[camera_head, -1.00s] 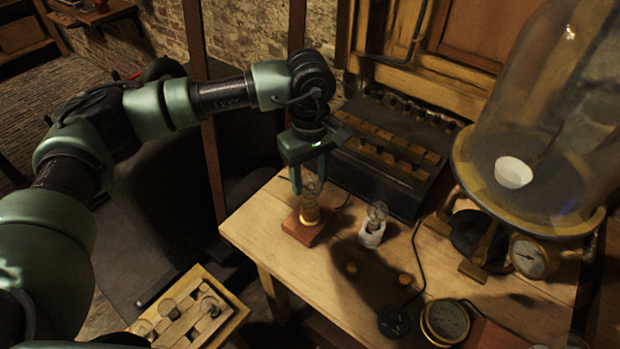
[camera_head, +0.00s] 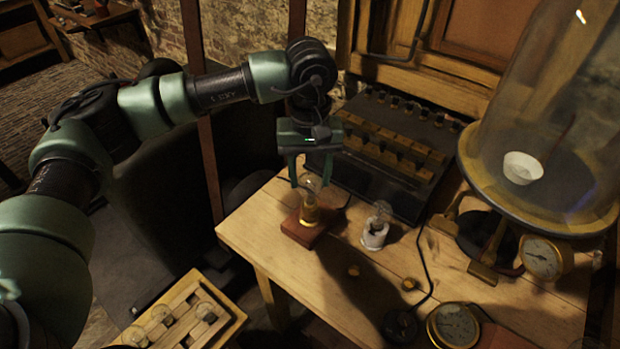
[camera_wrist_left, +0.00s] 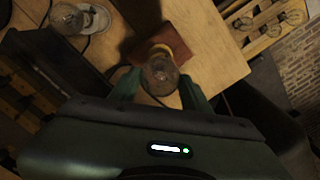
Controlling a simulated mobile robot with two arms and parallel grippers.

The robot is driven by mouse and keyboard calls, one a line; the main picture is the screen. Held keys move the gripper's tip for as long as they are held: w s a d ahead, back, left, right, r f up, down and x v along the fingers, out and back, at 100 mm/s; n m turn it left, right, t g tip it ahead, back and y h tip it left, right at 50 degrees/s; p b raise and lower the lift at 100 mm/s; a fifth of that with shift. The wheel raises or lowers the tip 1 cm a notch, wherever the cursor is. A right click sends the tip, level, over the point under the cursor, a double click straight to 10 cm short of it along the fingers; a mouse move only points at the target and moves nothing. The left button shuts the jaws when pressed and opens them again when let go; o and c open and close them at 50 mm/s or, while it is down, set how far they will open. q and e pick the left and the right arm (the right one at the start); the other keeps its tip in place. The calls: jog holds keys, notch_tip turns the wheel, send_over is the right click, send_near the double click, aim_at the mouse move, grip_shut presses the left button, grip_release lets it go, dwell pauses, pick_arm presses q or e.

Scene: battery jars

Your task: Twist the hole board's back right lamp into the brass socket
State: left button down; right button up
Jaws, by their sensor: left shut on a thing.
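My left gripper (camera_head: 310,184) points down over the table and is shut on a clear glass lamp (camera_head: 311,188), one finger on each side of its bulb. The lamp is upright over the brass socket (camera_head: 309,216) on a red-brown wooden block (camera_head: 298,233). I cannot tell how deep its base sits. In the left wrist view the lamp (camera_wrist_left: 160,72) is between the fingers, in line with the socket (camera_wrist_left: 160,49). The hole board (camera_head: 232,322), at lower left, holds several other lamps. My right gripper is not in view.
A second lamp in a white holder (camera_head: 375,236) stands right of the block. A dark battery case (camera_head: 385,195) is behind. A glass bell jar (camera_head: 545,110) and gauges (camera_head: 453,325) are at right. A dark cable crosses the table (camera_head: 335,275).

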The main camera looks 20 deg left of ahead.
pick_arm(q)
jog(key=shift+m, duration=0.4)
jog(key=shift+f, duration=0.1)
jog(key=shift+f+m+b, duration=0.1)
jog(key=shift+m+b, duration=0.95)
jog(key=shift+m, duration=0.55)
jog(key=shift+m+b, duration=0.35)
jog(key=shift+m, duration=0.75)
